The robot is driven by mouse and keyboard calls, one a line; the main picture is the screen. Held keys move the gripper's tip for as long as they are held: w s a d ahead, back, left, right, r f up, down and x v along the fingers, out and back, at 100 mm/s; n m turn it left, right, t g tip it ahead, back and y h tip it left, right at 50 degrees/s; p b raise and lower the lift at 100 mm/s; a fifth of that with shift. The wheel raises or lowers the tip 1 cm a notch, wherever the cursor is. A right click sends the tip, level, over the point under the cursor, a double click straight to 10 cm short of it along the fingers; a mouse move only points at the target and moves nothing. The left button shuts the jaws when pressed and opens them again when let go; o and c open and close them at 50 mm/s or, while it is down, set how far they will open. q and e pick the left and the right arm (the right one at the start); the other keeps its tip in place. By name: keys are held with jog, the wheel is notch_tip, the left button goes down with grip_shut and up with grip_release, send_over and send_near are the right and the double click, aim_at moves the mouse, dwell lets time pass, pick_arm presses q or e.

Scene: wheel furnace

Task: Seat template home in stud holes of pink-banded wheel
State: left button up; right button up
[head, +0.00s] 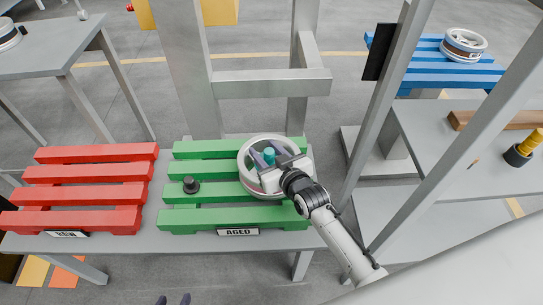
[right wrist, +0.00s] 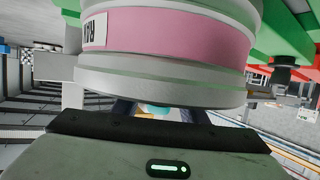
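The pink-banded wheel (right wrist: 180,32) fills the top of the right wrist view, with a white label on its band. In the head view the wheel (head: 246,179) lies flat on the right part of the green pallet (head: 190,220). My right gripper (head: 270,157) is over the wheel's middle, its dark fingers on either side of a teal knob, apparently the template's (head: 269,155). The knob also shows between the fingers in the right wrist view (right wrist: 155,110). The template's lower part and the stud holes are hidden. My left gripper (head: 174,299) shows only dark, parted fingertips at the bottom edge.
A small black knobbed part (head: 190,185) stands on the green pallet's left. A bare red pallet (head: 85,195) lies to its left. A grey post (head: 400,120) rises at right, before a blue pallet (head: 425,70) with another wheel (head: 463,45). A side table (head: 440,150) stands right.

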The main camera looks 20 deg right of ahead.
aim_at(271, 158)
jog(key=p+v, duration=0.1)
jog(key=v, duration=0.9)
pick_arm(q)
jog(key=shift+a+r, duration=0.15)
jog(key=shift+r, duration=0.4)
pick_arm(e)
jog(key=shift+a, duration=0.1)
